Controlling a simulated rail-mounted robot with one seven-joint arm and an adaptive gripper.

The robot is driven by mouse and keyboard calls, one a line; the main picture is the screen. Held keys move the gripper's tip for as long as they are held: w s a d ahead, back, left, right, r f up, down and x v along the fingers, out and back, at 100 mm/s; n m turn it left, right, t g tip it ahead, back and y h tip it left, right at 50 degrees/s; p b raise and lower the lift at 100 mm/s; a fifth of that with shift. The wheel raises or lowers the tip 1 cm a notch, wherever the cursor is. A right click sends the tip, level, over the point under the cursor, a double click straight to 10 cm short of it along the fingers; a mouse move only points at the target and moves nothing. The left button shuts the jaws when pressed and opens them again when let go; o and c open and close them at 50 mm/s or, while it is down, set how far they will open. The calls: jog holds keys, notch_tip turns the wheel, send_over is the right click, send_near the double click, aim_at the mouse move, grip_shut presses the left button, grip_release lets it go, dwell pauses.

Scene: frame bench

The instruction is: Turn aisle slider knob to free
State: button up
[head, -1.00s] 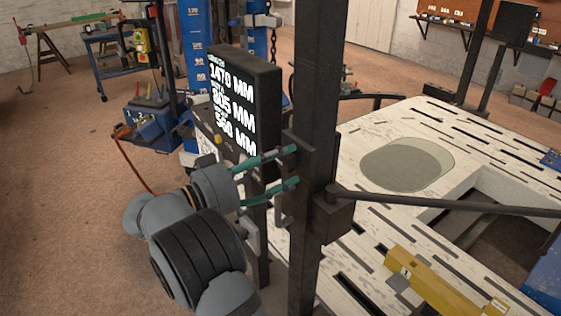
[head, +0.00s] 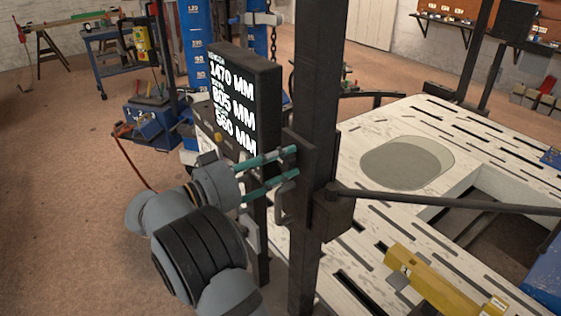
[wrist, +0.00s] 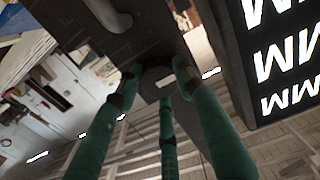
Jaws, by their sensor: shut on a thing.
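The slider (head: 325,215) is a dark block around the upright black post (head: 318,70). In the wrist view its knob (wrist: 153,76) is a dark rounded piece with a short pale mark, against the slider's dark plate (wrist: 140,38). My gripper (head: 293,164) has green fingers with dark tips and reaches the slider's left side. In the wrist view the fingertips of my gripper (wrist: 160,88) close around the knob from several sides. The knob is hidden in the head view, and its exact setting cannot be read.
A black display board (head: 243,95) with white millimetre figures stands close beside my fingers. A grey curved handle (wrist: 112,16) sits on the slider near the knob. A dark bar (head: 445,203) runs right from the slider over the slotted white bench (head: 400,125).

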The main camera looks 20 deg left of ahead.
jog(key=shift+n, duration=0.3)
jog(key=shift+c, duration=0.5)
jog(key=n+p, duration=0.1)
jog(key=n, duration=0.2)
jog(key=shift+n, duration=0.3)
jog(key=n+p, duration=0.3)
jog(key=n, duration=0.1)
jog(key=shift+r+n+p, duration=0.15)
jog(key=shift+n+p, duration=0.15)
jog(key=n+p, duration=0.5)
jog(key=shift+n+p, duration=1.6)
jog(key=shift+n, duration=0.4)
jog(key=shift+f, duration=0.2)
jog(key=o, duration=1.1)
jog(key=shift+o, duration=0.2)
